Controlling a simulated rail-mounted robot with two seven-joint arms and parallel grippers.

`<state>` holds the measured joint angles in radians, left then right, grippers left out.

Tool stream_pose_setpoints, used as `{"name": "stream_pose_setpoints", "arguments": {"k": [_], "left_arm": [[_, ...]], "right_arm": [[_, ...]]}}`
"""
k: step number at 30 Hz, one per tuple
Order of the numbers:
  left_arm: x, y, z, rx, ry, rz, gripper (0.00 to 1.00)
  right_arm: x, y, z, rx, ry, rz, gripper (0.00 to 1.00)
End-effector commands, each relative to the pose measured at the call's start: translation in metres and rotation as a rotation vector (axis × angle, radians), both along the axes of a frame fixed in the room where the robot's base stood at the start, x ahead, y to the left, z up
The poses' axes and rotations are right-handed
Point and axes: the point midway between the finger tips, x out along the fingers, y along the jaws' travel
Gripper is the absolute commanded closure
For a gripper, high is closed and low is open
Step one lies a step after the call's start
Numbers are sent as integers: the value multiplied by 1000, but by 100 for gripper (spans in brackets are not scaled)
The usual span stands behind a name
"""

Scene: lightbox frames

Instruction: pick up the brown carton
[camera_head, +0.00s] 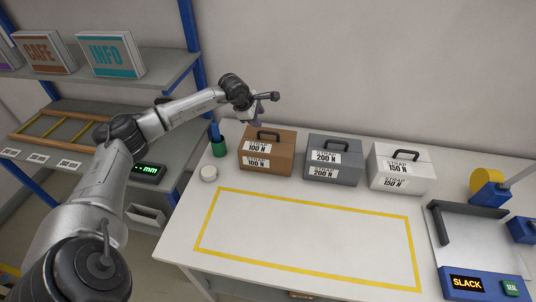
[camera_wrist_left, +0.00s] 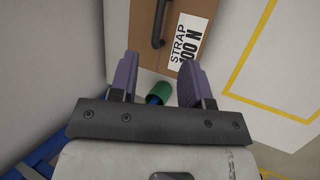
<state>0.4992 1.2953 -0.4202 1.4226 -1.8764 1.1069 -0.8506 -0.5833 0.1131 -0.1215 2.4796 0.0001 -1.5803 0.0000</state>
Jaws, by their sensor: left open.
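The brown carton (camera_head: 267,158) stands upright on the white table, at the left of a row of three cartons. It has a dark handle on top and white labels reading STRAP 100 N. My left gripper (camera_head: 257,115) is above and behind it, at its back left, apart from the handle. In the left wrist view the gripper's purple fingers (camera_wrist_left: 157,84) are spread and empty. The carton (camera_wrist_left: 147,30) lies beyond the fingertips there, with its handle (camera_wrist_left: 158,24) and one label in view. My right gripper is not in view.
A grey carton (camera_head: 333,165) and a white carton (camera_head: 401,172) stand to the right. A yellow-outlined area (camera_head: 310,236) in front is empty. A blue-framed shelf (camera_head: 180,72) stands at left, a sealing device (camera_head: 482,284) at right.

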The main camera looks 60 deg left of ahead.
Motion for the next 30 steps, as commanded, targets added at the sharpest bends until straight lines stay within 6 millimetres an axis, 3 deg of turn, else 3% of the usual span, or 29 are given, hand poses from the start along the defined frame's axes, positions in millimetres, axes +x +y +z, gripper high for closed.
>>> {"name": "stream_pose_setpoints", "arguments": {"k": [12,23,30], "left_arm": [[29,10,-56,12,13,7,56],[39,12,-76,12,13,6,56],[50,17,-103,11,13,6,56]], "right_arm": [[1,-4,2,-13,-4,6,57],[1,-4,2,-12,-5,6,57],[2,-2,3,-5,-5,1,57]]}}
